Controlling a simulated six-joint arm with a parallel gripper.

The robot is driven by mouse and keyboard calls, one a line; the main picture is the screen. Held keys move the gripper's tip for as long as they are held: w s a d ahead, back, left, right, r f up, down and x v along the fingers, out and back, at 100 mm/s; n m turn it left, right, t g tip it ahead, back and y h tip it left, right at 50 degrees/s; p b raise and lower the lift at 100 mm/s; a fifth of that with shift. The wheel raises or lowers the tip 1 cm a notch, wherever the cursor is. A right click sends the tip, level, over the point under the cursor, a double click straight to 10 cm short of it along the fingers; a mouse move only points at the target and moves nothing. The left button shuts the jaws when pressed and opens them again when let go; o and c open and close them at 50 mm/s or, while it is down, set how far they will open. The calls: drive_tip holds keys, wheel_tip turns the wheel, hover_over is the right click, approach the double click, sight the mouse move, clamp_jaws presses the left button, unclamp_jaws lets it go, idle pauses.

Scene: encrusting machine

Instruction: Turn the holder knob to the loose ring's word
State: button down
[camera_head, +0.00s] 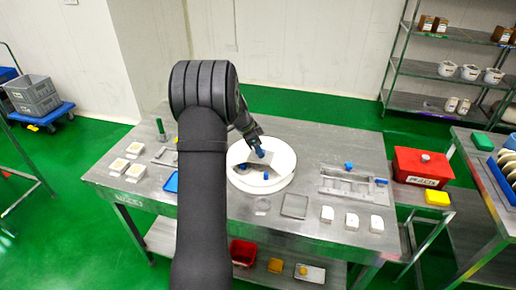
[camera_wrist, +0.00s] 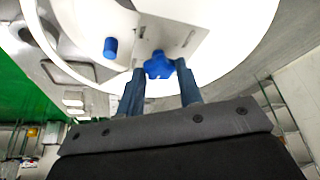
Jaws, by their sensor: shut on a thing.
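My gripper (camera_head: 258,148) reaches down over the round white unit (camera_head: 287,178) in the middle of the steel table. In the wrist view my gripper (camera_wrist: 160,69) has its two fingers on either side of a blue lobed knob (camera_wrist: 158,64), shut on it. The knob sits on a pale plate with slots (camera_wrist: 143,33). A separate blue cylindrical peg (camera_wrist: 111,46) stands to its left in that view. A small greyish round piece, perhaps the loose ring (camera_head: 262,204), lies on the table in front of the white unit. No word is readable in either view.
A metal fixture (camera_head: 352,184) with blue knobs stands right of the white unit. White blocks (camera_head: 351,221) and a square plate (camera_head: 294,206) lie at the front. A red box (camera_head: 422,167) stands at the right; a green upright piece (camera_head: 160,128) and square trays (camera_head: 118,165) are left.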

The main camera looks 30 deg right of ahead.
drive_tip(key=shift+m, duration=0.5)
drive_tip(key=shift+w+d+m+g+y, duration=0.15)
drive_tip(key=shift+m+g, duration=0.35)
drive_tip(key=shift+m, duration=0.6)
drive_tip(key=shift+w+m+g+y, duration=0.15)
drive_tip(key=shift+m+g, duration=0.35)
drive_tip(key=shift+m, duration=1.1)
drive_tip(key=c, duration=1)
unclamp_jaws()
drive_tip(key=v, duration=1.7)
drive_tip(key=shift+d+r, duration=0.25)
drive_tip(key=shift+w+f, duration=0.1)
drive_tip(key=x, duration=1.7)
drive_tip(key=shift+a+f, duration=0.2)
drive_tip(key=shift+a, duration=0.05)
